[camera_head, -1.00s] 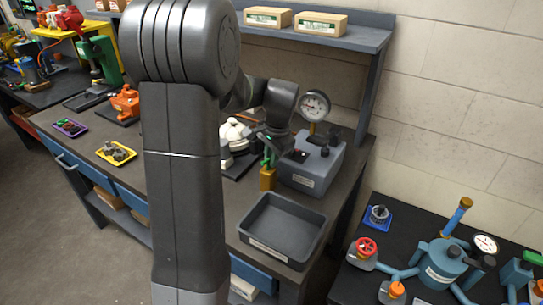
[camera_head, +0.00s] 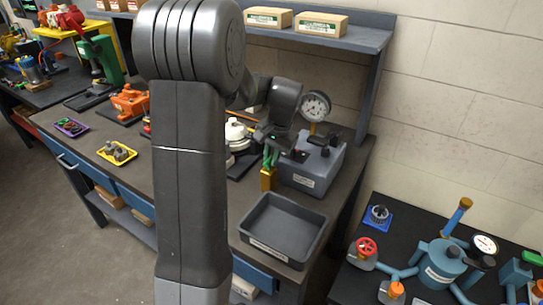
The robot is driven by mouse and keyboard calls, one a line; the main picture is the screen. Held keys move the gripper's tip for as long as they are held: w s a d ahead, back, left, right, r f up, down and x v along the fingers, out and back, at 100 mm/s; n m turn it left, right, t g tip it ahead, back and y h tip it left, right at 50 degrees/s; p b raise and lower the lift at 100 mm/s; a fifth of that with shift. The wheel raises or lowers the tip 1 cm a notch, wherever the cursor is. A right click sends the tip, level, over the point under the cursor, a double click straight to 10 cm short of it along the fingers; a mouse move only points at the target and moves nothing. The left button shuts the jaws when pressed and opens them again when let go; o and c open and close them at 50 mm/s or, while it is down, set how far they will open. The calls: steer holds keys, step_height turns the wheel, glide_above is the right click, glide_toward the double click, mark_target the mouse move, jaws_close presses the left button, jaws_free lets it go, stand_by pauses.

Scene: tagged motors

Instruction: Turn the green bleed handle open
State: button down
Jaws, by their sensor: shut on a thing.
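The green bleed handle (camera_head: 267,157) stands upright on a small brass-coloured valve body (camera_head: 267,179). The valve sits on the bench at the left side of a grey box-shaped unit (camera_head: 318,168) that carries a round gauge (camera_head: 315,105). My gripper (camera_head: 269,149) reaches down from the upper right and is shut on the handle. The fingers are small and dark here, and they partly hide the handle's top.
An empty dark tray (camera_head: 283,228) lies on the bench in front of the valve. A white domed part (camera_head: 235,130) stands just left of my wrist. A shelf with boxes (camera_head: 320,24) is above. My arm hides part of the bench.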

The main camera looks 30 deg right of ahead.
steer(key=c, duration=1.4)
jaws_free()
steer(key=shift+c, duration=0.2)
steer(key=shift+r, duration=0.1)
step_height(320, 180, up, 13)
steer(key=s+d+b, duration=0.1)
steer(key=s, duration=0.1)
steer(key=shift+s+d+r, duration=0.15)
steer(key=shift+s+r, duration=0.05)
steer(key=f, duration=0.4)
steer(key=w+a+f, duration=0.1)
steer(key=f, duration=0.4)
steer(key=w+f+p, duration=0.1)
steer(key=f, duration=0.3)
steer(key=shift+w+a+f, duration=0.15)
steer(key=shift+w+f, duration=0.05)
steer(key=shift+f, duration=0.15)
steer(key=shift+r, duration=0.1)
